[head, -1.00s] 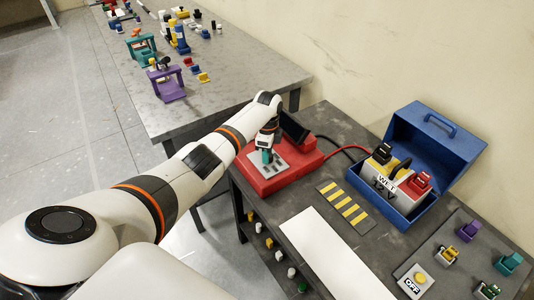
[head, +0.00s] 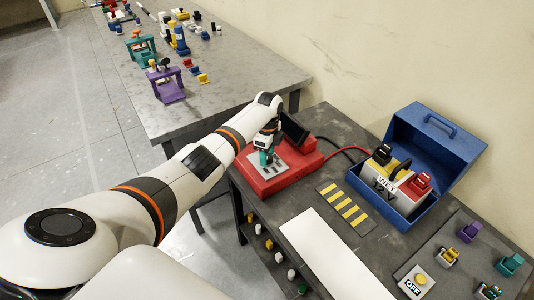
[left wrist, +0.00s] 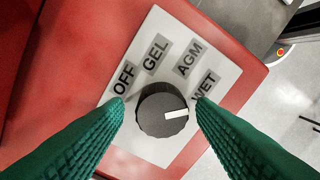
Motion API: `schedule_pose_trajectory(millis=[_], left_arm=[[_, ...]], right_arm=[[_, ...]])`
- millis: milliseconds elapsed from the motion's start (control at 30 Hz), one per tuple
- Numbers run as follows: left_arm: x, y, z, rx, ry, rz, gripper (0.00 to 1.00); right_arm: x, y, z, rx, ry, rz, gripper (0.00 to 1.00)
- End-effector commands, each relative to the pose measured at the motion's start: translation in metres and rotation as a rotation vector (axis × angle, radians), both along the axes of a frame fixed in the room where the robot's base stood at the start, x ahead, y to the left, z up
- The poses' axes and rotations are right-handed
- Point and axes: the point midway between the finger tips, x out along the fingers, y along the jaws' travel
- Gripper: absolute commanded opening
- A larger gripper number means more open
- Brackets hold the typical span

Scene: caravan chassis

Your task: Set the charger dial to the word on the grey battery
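The red charger (head: 283,184) stands on the dark bench, with a grey dial plate on top. In the left wrist view the plate (left wrist: 158,150) reads OFF, GEL, AGM and WET around a dark round dial (left wrist: 158,104). The dial's white mark points right, a little below the WET label. My left gripper (left wrist: 158,100) is open, its green fingers on either side of the dial with gaps; contact cannot be seen. It hides the dial in the head view (head: 266,161). The grey battery (head: 384,186), marked WET 12 V, sits in the open blue box. My right gripper is out of view.
The blue box (head: 446,154) has its lid raised. Red and black cables (head: 346,151) run from the charger. A yellow-striped plate (head: 345,208), a white sheet (head: 330,255) and an OFF button plate (head: 413,281) lie on the bench. A metal table (head: 215,75) behind holds small coloured parts.

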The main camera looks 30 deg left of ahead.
Motion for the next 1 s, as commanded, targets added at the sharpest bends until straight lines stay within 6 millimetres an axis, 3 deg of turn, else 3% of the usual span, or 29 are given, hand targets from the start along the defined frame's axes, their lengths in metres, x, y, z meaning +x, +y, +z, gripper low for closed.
schedule_pose_trajectory(millis=[400, 800, 1000], left_arm=[[0.0, 0.001, 0.007, 0.001, 0.0, 0.001, 0.55], [0.004, 0.001, 0.084, 0.001, -0.004, 0.001, 0.55], [0.004, 0.001, 0.112, 0.001, -0.001, 0.001, 0.55]], right_arm=[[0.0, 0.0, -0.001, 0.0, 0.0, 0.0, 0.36], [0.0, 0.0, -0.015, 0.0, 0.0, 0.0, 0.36], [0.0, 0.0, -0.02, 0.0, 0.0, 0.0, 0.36]])
